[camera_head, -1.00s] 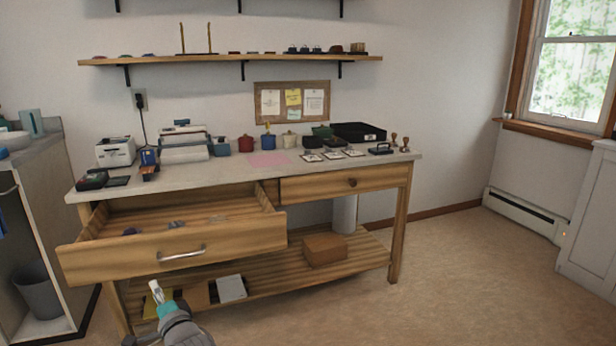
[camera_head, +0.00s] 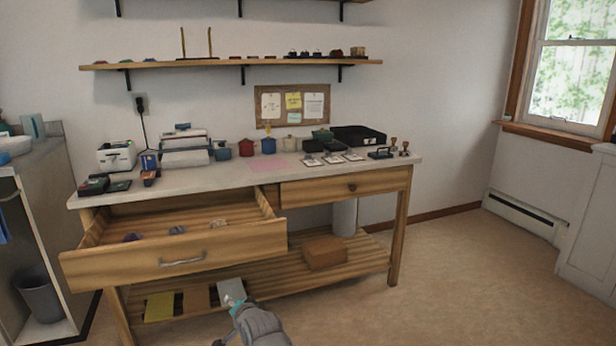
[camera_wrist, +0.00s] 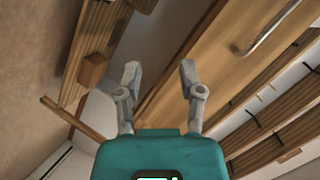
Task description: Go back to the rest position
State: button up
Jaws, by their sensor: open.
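My gripper (camera_wrist: 160,75) is open and empty in the wrist view, its two fingers apart with the wooden workbench behind them. In the head view my gripper (camera_head: 232,303) is low in front of the bench, below the open drawer (camera_head: 130,263), and overlaps the lower shelf. The drawer stands pulled out on the left with a few small items inside, and its metal handle (camera_head: 182,262) is clear of my gripper. The handle also shows in the wrist view (camera_wrist: 268,32).
The second drawer (camera_head: 345,187) is shut. A cardboard box (camera_head: 325,252) and flat items lie on the lower shelf (camera_head: 365,262). A grey bin (camera_head: 40,298) stands at the left. The floor (camera_head: 480,280) to the right is free.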

jog(key=s+d+f+n+g+h+p, duration=0.1)
jog(key=d+f+g+h, duration=0.15)
jog(key=d, duration=0.65)
jog(key=d+f+n+g+h+p, duration=0.1)
jog(key=d+f+g+h, duration=0.15)
jog(key=d, duration=0.75)
jog(key=s+d+f+n+g+h+p, duration=0.1)
jog(key=s+d+n+g, duration=0.15)
jog(key=s+d, duration=0.45)
jog(key=s+d+f+n+g+h+p, duration=0.15)
jog(key=s+d+g, duration=0.25)
jog(key=d, duration=0.6)
notch_tip(320, 180, up, 38)
jog(key=m+p, duration=0.1)
jog(key=p, duration=3.6)
jog(key=shift+w+r+p, duration=0.2)
jog(key=shift+p, duration=0.1)
jog(key=shift+d, duration=0.1)
